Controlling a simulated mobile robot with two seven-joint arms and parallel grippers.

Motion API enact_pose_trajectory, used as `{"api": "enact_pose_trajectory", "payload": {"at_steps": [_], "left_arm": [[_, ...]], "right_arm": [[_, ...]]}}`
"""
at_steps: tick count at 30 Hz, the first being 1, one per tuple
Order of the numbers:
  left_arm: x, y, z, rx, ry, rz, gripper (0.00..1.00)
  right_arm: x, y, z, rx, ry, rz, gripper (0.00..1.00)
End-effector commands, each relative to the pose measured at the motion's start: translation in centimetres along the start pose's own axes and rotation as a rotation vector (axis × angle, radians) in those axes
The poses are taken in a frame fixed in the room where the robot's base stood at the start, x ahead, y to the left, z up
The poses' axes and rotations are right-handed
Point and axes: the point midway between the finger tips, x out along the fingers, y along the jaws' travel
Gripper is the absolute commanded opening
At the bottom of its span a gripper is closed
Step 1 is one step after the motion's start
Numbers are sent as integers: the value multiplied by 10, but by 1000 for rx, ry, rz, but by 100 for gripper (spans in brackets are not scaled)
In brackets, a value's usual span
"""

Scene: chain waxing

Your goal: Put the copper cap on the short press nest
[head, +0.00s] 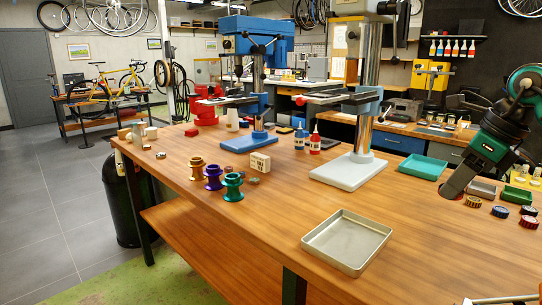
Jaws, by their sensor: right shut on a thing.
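My right gripper (452,190) reaches down from the right edge to the wooden bench. It is shut on a small reddish-brown thing at the bench top, which looks like the copper cap; the fingers hide most of it. Three flanged spool-shaped pieces, gold (196,169), purple (213,177) and teal (232,187), stand upright at the left of the bench, far from the gripper. I cannot tell which thing is the short press nest. A blue press (248,142) and a grey-based press (349,171) stand behind. My left gripper is not in view.
Several small round caps (500,211) lie right of the gripper. An empty metal tray (347,242) sits at the front. The bench is clear between the front tray and the gripper.

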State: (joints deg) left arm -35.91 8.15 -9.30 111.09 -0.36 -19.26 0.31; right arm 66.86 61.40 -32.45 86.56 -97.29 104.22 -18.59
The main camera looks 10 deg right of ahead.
Motion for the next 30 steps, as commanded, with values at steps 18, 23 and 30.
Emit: {"api": "enact_pose_trajectory", "payload": {"at_steps": [18,23,30], "left_arm": [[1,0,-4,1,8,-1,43],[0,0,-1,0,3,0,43],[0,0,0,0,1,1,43]], "right_arm": [[114,113,30,-1170,1,489,7],[142,149,24,-1539,4,643,7],[174,193,7,-2040,3,848,7]]}}
